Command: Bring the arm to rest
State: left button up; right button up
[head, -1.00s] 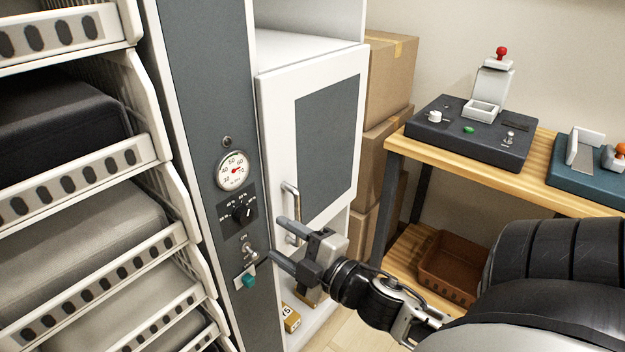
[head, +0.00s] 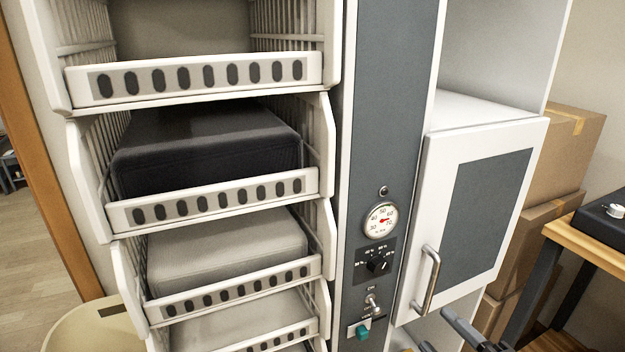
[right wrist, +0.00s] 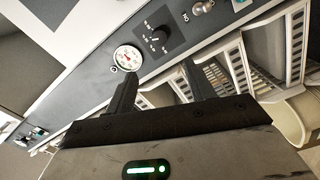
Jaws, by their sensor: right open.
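My right gripper (head: 436,328) shows only by its finger ends at the bottom edge of the head view, low and to the right of the grey control panel (head: 395,110). In the right wrist view its two dark fingers (right wrist: 163,88) stand apart with nothing between them, so it is open and empty. The rest of the right arm is out of the head view. My left gripper is not in view.
The panel has a round gauge (head: 379,221), a dial (head: 376,264), a toggle switch (head: 373,303) and a green button (head: 362,331). A white door with a metal handle (head: 428,280) stands close to the fingers. Basket shelves (head: 215,202) fill the left; cardboard boxes (head: 535,240) stand right.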

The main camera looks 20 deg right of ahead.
pick_arm(q)
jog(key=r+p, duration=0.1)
jog(key=p, duration=0.2)
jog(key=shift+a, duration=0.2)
pick_arm(e)
jog(key=s+a+f+m+g+y, duration=0.1)
jog(key=a+f+m+g, duration=0.2)
jog(key=a+f+m, duration=0.2)
jog(key=s+a+f+m+g, duration=0.1)
jog(key=a+f+m+g, duration=0.3)
jog(key=a, duration=0.8)
notch_tip(320, 180, down, 3)
jog(key=m, duration=0.3)
jog(key=shift+s+r+m+y, duration=0.2)
jog(key=shift+m+y, duration=0.1)
jog(key=shift+y, duration=0.1)
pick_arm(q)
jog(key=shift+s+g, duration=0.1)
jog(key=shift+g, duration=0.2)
